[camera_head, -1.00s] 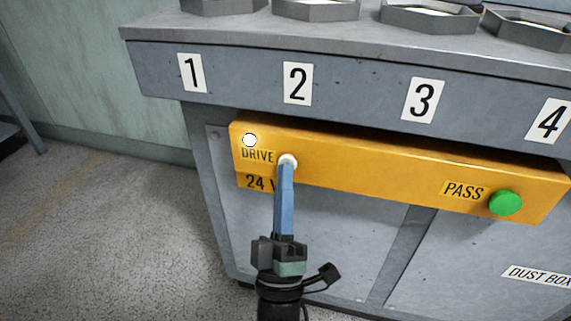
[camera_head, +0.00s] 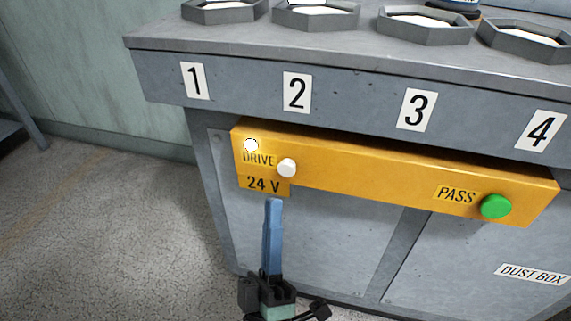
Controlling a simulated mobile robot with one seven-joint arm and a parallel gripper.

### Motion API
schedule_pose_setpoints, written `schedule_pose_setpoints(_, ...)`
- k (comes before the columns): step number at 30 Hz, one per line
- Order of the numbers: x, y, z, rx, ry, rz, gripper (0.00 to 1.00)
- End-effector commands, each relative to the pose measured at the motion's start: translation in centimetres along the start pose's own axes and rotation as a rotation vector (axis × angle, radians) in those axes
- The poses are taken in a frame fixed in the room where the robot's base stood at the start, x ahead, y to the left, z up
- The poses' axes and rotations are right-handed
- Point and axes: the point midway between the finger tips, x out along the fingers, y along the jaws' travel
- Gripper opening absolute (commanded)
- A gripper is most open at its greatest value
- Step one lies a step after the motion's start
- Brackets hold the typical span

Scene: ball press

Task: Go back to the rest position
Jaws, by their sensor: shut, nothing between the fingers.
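My gripper (camera_head: 273,201) is shut and empty, its blue fingers pointing up in the lower middle of the head view. The white button is fully in view beside the DRIVE label, above the 24 V label (camera_head: 263,184). A round white lamp (camera_head: 251,145) at the panel's upper left looks lit. A green button (camera_head: 496,206) sits at the right end beside the PASS label.
The grey cabinet (camera_head: 330,240) fills the middle and right. Its top carries several hexagonal trays (camera_head: 425,24) above plates numbered 1 to 4. A DUST BOX label (camera_head: 533,275) is at lower right. Open floor (camera_head: 110,225) lies to the left.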

Motion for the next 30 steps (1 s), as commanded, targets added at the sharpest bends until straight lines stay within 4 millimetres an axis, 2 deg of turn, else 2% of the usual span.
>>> schedule_pose_setpoints(15, -0.2, 0.2, -0.1, 0.001, 0.000, 0.001, 0.00)
schedule_pose_setpoints(17, 0.6, 0.5, -0.4, 0.014, 0.004, 0.003, 0.00)
schedule_pose_setpoints(20, 3.9, 1.9, -1.6, 0.083, 0.021, 0.006, 0.00)
schedule_pose_setpoints(23, 9.5, 4.6, -3.7, 0.210, 0.051, 0.003, 0.00)
schedule_pose_setpoints(24, 12.0, 6.1, -4.8, 0.273, 0.063, 0.000, 0.00)
schedule_pose_setpoints(27, 18.1, 10.5, -7.5, 0.433, 0.090, -0.014, 0.00)
schedule_pose_setpoints(29, 21.2, 13.5, -9.2, 0.530, 0.102, -0.023, 0.00)
schedule_pose_setpoints(30, 23.2, 15.6, -10.3, 0.593, 0.107, -0.028, 0.00)
